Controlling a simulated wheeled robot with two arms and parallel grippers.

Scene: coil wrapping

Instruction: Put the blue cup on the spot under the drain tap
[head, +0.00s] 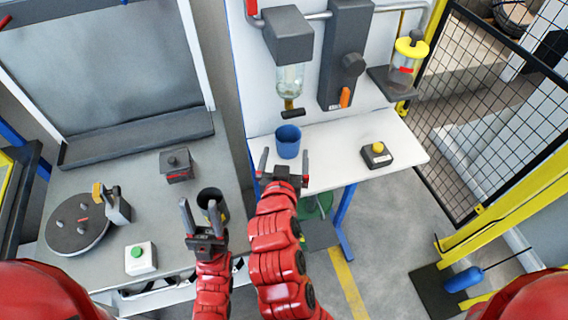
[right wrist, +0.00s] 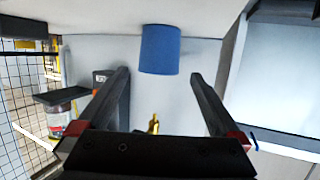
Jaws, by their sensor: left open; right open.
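The blue cup (head: 288,143) stands upright on the white bench (head: 400,150), below and a little in front of the drain tap (head: 292,112) as the head view shows it. The spot itself cannot be made out. My right gripper (head: 284,163) is open just on the near side of the cup, fingers spread to either side. In the right wrist view the cup (right wrist: 160,50) appears beyond and between the open fingertips (right wrist: 160,78), apart from them. My left gripper (head: 200,210) is open over the grey table, close to a dark cup (head: 208,194).
A small box with a yellow button (head: 377,155) sits right of the cup on the bench. The grey table holds a round disc (head: 75,225), a green-button box (head: 140,258) and a dark block (head: 176,165). Fencing (head: 490,90) stands at the right.

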